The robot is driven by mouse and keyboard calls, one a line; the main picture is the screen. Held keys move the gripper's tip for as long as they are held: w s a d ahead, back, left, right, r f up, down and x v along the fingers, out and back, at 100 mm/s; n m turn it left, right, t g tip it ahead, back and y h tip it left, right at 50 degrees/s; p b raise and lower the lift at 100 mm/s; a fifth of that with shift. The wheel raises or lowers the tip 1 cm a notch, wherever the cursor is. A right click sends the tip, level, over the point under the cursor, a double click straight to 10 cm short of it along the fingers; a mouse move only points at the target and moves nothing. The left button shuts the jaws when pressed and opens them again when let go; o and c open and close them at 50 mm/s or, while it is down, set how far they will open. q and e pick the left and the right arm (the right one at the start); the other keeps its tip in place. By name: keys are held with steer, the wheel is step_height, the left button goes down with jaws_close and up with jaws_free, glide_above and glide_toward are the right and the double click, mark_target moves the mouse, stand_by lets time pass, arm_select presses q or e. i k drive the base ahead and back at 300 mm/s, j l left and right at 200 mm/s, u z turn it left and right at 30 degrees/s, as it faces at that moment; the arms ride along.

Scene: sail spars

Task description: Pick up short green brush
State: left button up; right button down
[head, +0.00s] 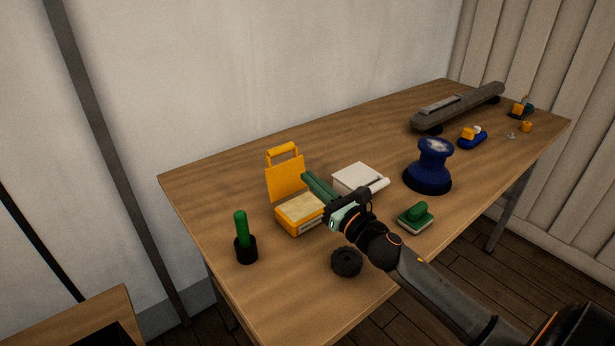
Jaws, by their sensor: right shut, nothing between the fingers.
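A low green brush (416,213) with a rounded green grip and a pale underside lies near the table's front edge. A green upright handle (241,226) stands in a small black holder (246,251) at the left end. I cannot tell for certain which of these is the short green brush. My right gripper (311,181) is shut and empty, its greenish fingers pointing left over the table between the yellow box and the white box. It is apart from both green things. My left gripper is not in view.
A yellow box (299,219) with a raised lid and a white box (353,178) are close to the gripper. A black knobbed disc (346,262) lies below my arm. A dark blue spool-like piece (429,177) stands right. A long grey tool (455,109) lies at the back.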

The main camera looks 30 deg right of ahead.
mark_target(240, 217)
steer(key=k+l, duration=0.1)
steer(key=k, duration=0.9)
